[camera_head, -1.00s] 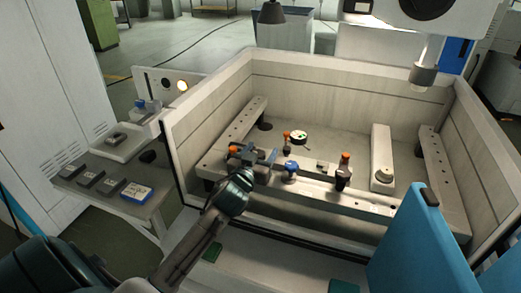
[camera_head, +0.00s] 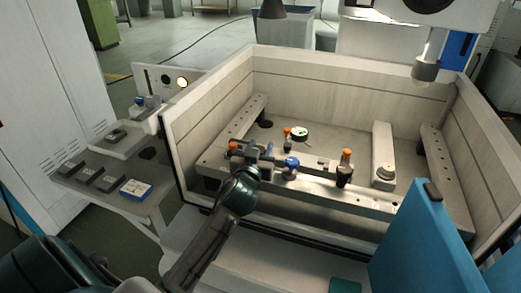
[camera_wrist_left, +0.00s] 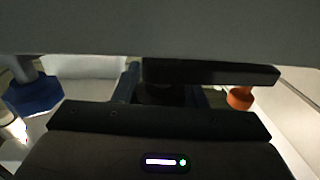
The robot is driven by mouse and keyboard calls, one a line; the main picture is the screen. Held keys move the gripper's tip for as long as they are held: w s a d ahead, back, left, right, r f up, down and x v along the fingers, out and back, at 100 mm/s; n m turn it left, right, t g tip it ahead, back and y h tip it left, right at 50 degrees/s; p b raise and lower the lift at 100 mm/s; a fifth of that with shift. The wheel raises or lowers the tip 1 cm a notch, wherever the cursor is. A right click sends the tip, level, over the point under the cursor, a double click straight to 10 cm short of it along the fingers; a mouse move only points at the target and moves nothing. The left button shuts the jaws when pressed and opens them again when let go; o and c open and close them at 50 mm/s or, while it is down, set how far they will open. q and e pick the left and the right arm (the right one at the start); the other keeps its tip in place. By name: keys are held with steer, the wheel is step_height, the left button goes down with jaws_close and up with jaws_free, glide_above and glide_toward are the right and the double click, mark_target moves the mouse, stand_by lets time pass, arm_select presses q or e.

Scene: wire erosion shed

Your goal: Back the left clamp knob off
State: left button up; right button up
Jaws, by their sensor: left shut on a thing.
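My left gripper (camera_head: 256,158) is at the left end of the front rail, low among the clamp parts. In the left wrist view its dark fingers (camera_wrist_left: 165,95) are shut on a dark, round part, apparently the left clamp knob, mostly hidden between them. An orange knob (camera_head: 234,146) is to the gripper's left; in the wrist view an orange knob (camera_wrist_left: 240,98) is at the right. A blue knob (camera_head: 291,163) is just right of the gripper; it also shows in the wrist view (camera_wrist_left: 32,95). My right gripper is not in view.
The rail sits inside a pale-walled tank (camera_head: 340,85). A second orange-topped clamp (camera_head: 345,168) stands farther right on it. A round gauge-like item (camera_head: 300,133) is behind. A side shelf (camera_head: 150,207) holds small blocks. A blue panel (camera_head: 420,250) is at front right.

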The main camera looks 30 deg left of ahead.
arm_select(q)
steer(key=o, duration=1)
steer(key=shift+s+d+f, duration=0.15)
steer(key=shift+s, duration=0.35)
steer(key=b+v, duration=0.3)
steer(key=v, duration=0.6)
steer(key=shift+s+d, duration=0.1)
steer(key=shift+s, duration=0.3)
